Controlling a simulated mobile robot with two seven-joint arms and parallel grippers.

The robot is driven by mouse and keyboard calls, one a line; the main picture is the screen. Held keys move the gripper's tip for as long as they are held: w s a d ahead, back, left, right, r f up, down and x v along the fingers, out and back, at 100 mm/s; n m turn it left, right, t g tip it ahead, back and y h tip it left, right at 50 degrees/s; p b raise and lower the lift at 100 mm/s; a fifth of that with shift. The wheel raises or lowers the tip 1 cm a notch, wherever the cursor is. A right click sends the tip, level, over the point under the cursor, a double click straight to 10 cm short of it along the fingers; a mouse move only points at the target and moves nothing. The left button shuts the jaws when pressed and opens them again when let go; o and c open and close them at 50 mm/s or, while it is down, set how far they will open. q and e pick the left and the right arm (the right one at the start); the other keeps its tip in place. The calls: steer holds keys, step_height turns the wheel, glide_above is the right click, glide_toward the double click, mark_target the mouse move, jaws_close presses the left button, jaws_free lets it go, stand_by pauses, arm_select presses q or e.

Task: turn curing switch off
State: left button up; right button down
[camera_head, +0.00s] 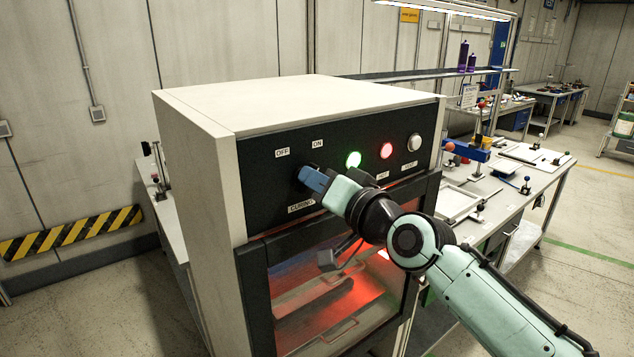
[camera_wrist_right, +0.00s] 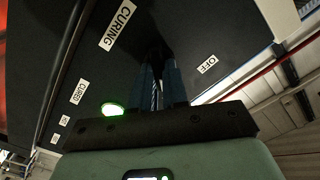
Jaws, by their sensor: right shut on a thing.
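The curing oven's black front panel (camera_head: 270,220) carries "OFF" (camera_head: 282,153) and "ON" (camera_head: 317,143) labels above and a "CURING" label (camera_head: 300,206) below the switch. My right gripper (camera_head: 305,177) is at the panel between these labels, its blue fingers shut on the curing switch. The fingers hide most of the switch, so I cannot tell which way it points. In the right wrist view the fingers (camera_wrist_right: 162,72) reach to the dark switch (camera_wrist_right: 154,45), with the "OFF" label (camera_wrist_right: 207,64) to the right. My left gripper is not in view.
A green lamp (camera_head: 353,159) is lit, with a red lamp (camera_head: 386,150) and a white button (camera_head: 414,142) to its right. Red light glows behind the oven window (camera_head: 300,290). A workbench (camera_head: 530,185) with fixtures stands right of the oven.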

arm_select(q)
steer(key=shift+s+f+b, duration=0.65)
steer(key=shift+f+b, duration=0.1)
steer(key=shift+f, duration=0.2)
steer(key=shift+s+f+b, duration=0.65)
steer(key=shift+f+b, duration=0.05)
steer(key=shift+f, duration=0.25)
arm_select(e)
steer(key=shift+s+a+r+n, duration=0.1)
steer(key=shift+s+a+n, duration=0.05)
steer(key=shift+n, duration=4.05)
steer(key=shift+s+a+n, duration=0.1)
steer(key=shift+n, duration=4.1)
steer(key=c, duration=1.1)
jaws_free()
steer(key=shift+c, duration=0.2)
arm_select(q)
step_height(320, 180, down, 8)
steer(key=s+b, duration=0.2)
steer(key=b, duration=0.5)
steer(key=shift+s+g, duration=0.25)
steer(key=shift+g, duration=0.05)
arm_select(e)
steer(key=v, duration=1.3)
